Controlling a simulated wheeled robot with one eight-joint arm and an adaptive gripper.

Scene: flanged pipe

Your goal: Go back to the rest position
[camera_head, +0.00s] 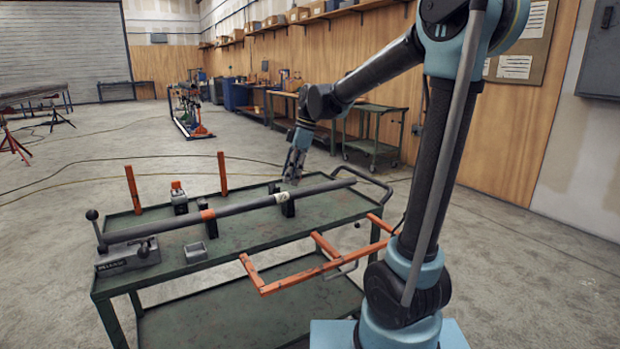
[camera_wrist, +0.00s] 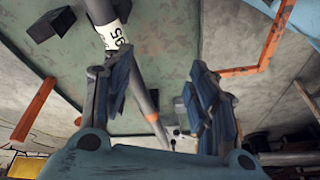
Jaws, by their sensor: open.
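My gripper (camera_head: 291,176) is open and empty, pointing down just above or behind the pipe in the head view. In the wrist view its two spread fingers (camera_wrist: 160,78) show, with nothing between them that they touch. The grey pipe (camera_head: 242,207) lies across black supports on a green cart (camera_head: 262,232). It has an orange band and a white label (camera_head: 282,198). In the wrist view the pipe (camera_wrist: 138,78) runs below the fingers, and the label (camera_wrist: 113,36) is near the left fingertip. The exact gap between fingers and pipe is hard to tell.
A grey vise-like device (camera_head: 128,254) with a lever stands at the cart's left end. Two orange posts (camera_head: 133,189) rise from the far side. A small grey tray (camera_head: 195,252) sits in front of the pipe. An orange frame (camera_head: 318,266) juts from the near side.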

